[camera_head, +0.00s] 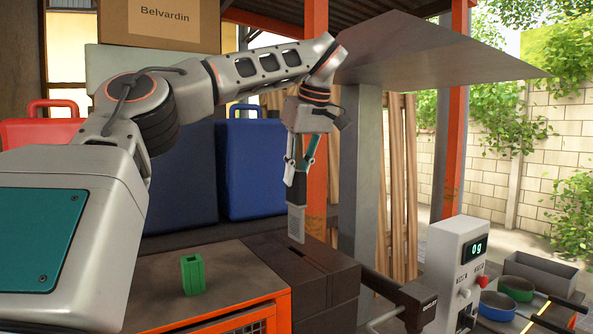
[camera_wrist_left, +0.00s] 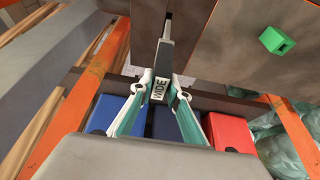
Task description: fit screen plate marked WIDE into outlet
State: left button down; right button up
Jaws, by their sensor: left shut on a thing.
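My left gripper (camera_head: 300,170) is shut on the screen plate (camera_head: 297,222), a narrow grey piece hanging upright with a dark upper part. In the left wrist view, the plate (camera_wrist_left: 165,52) has a label reading WIDE (camera_wrist_left: 159,90) between the fingers of my left gripper (camera_wrist_left: 165,88). Below it is a dark brown block (camera_head: 330,285) with a slot in its top, which looks like the outlet. The plate's lower end is close to the slot; I cannot tell whether it has entered. My right gripper is not in view.
A small green block (camera_head: 193,275) with an opening stands on the brown tabletop (camera_head: 220,262) left of the slot. Blue canisters (camera_head: 255,165) stand behind. A grey post (camera_head: 360,170) rises close to the right. A scale with display (camera_head: 455,270) and pans (camera_head: 508,290) are at right.

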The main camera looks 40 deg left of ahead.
pick_arm(q)
jog(key=shift+f+b, duration=1)
jog(key=shift+f, duration=4.15)
jog(key=c, duration=1.8)
grip_release()
jog(key=shift+c, duration=0.2)
jog(key=v, duration=1.2)
jog(key=shift+s+d, duration=0.1)
